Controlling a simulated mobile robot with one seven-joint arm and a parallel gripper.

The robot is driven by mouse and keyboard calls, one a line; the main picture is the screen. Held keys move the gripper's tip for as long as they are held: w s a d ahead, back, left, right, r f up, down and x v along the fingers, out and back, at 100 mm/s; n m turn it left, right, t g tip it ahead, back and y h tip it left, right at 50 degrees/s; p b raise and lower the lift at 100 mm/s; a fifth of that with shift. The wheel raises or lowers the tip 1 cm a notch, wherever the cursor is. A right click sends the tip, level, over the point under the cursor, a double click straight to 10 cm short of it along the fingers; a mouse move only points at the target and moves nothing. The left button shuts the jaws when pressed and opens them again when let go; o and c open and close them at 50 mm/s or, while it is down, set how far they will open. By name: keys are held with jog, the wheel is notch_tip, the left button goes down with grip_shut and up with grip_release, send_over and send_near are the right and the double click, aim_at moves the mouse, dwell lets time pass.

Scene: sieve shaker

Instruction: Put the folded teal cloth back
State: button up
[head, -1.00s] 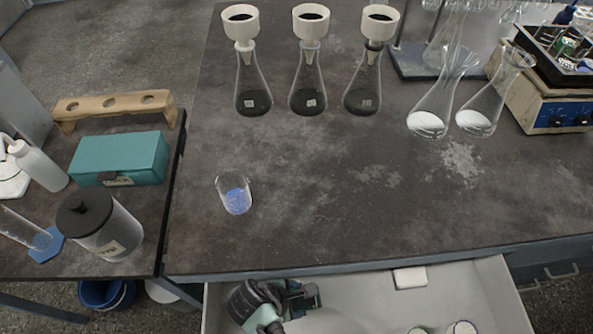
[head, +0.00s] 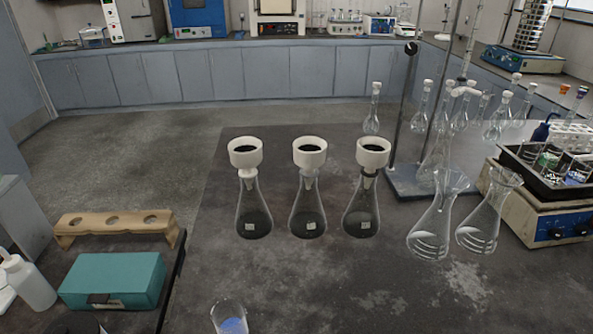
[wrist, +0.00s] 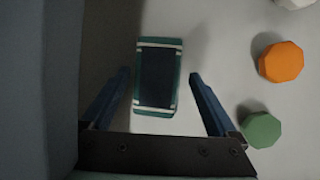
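In the wrist view, a small flat rectangular thing (wrist: 158,112) lies on a pale surface. It has teal edges, pale bands near both ends and a dark middle. It looks like the folded teal cloth, though the dark middle makes this uncertain. My gripper (wrist: 160,77) is open, with one finger on each side of it and a gap to each. I cannot tell how far above it the fingers are. Neither my gripper nor the cloth shows in the head view now.
An orange cap (wrist: 281,62) and a green cap (wrist: 261,130) lie right of my gripper. On the bench stand three funnel-topped flasks (head: 308,215), clear flasks (head: 437,225) and a beaker (head: 229,318). A teal box (head: 113,281) and a wooden rack (head: 115,224) are at left.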

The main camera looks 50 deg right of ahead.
jog(key=shift+w+r+b, duration=0.15)
jog(key=shift+r+b, duration=0.1)
jog(key=shift+b, duration=0.05)
jog(key=v, duration=0.1)
jog(key=p+v, duration=0.1)
jog(key=v, duration=0.1)
jog(key=shift+w+a, duration=0.15)
jog(key=shift+a, duration=0.2)
jog(key=w+a, duration=0.1)
jog(key=a, duration=0.2)
jog(key=w+a, duration=0.2)
jog(key=a, duration=0.1)
jog(key=w+a+b, duration=0.1)
jog(key=w+a, duration=0.1)
jog(key=a, duration=0.2)
jog(key=shift+f, duration=0.15)
